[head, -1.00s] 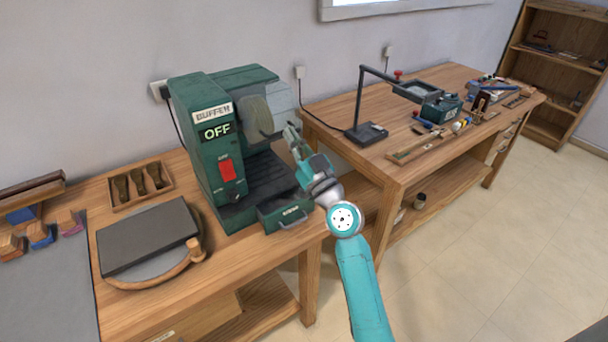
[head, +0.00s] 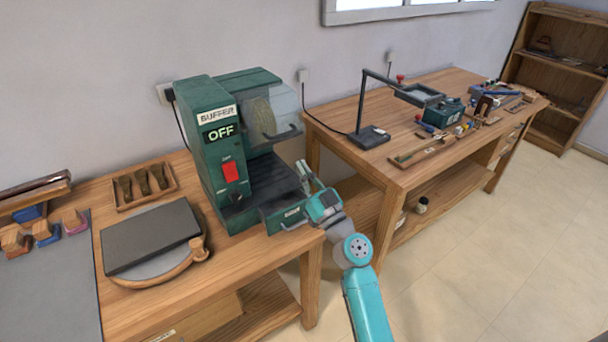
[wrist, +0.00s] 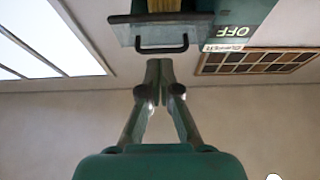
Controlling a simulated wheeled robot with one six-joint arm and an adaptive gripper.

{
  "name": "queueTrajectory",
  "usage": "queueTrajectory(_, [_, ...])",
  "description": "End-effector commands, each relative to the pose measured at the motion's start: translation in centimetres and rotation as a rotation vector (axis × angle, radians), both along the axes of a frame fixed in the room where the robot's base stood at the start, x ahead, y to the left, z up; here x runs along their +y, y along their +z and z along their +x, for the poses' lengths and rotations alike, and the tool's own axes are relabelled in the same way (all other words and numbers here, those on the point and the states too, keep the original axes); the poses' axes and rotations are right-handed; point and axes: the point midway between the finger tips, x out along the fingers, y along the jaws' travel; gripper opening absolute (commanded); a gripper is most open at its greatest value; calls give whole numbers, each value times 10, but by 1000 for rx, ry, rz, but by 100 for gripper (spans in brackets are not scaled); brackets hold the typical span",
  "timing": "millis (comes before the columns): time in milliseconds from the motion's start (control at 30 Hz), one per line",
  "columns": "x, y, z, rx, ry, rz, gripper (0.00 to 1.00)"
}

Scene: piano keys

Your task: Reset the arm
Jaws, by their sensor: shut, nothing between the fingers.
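My teal arm reaches up from the bottom of the head view. My gripper (head: 308,176) is in front of the green buffer machine (head: 214,165), at its right side near the drawer-like tray (head: 287,217). In the wrist view my gripper (wrist: 160,66) has its two fingers together with nothing between them. A dark handle (wrist: 161,47) on the buffer shows just beyond the fingertips. The buffer's sign reads OFF, with a red switch (head: 231,172) below it. The round buffing wheel (head: 258,117) shows behind a clear shield.
A slab on a round wooden board (head: 150,240) and a small wooden tray (head: 144,187) stand left of the buffer. A second bench (head: 390,165) to the right holds a magnifier stand (head: 368,137) and small tools. Open floor (head: 480,240) lies at the lower right.

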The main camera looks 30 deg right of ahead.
Motion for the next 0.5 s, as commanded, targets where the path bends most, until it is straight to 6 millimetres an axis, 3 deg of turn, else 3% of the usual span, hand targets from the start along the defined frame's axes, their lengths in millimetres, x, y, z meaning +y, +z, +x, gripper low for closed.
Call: queueTrajectory(500, [4, -20, -8, 20, -1, 6, 0])
